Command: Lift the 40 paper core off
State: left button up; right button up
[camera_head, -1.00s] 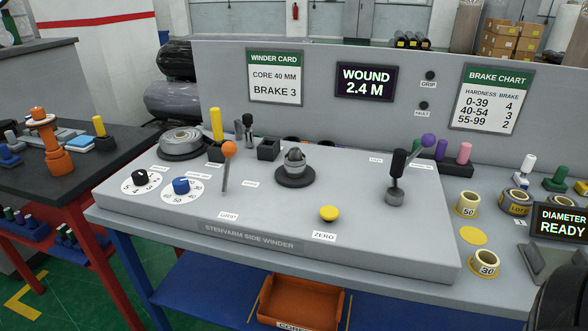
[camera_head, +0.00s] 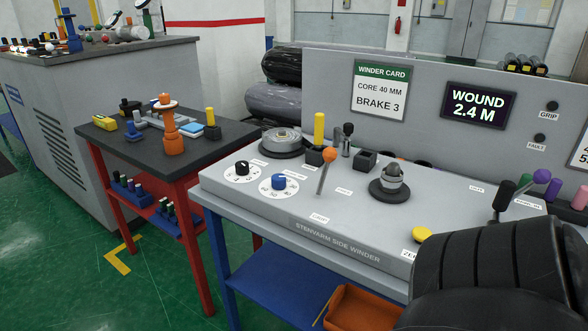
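No paper core marked 40 can be made out in the head view. The winder's grey spindle (camera_head: 392,178) stands upright on a black round base (camera_head: 390,192) on the grey winder bench (camera_head: 335,212); I see no paper core around it. The winder card (camera_head: 380,91) reads core 40 mm, brake 3. The display (camera_head: 479,105) reads wound 2.4 m. A black ribbed part of my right arm fills the lower right corner and hides the bench there. Neither gripper is in view.
An orange-knobbed lever (camera_head: 327,170), a blue dial (camera_head: 279,181), a yellow button (camera_head: 422,234) and a purple-knobbed lever (camera_head: 541,177) stand on the bench. An orange bin (camera_head: 358,309) is below. A dark side table (camera_head: 230,145) holds tools. Green floor is free at left.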

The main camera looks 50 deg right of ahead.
aim_at(388, 184)
jog(key=u, duration=0.75)
jog(key=k, duration=0.9)
jog(key=z, duration=1.5)
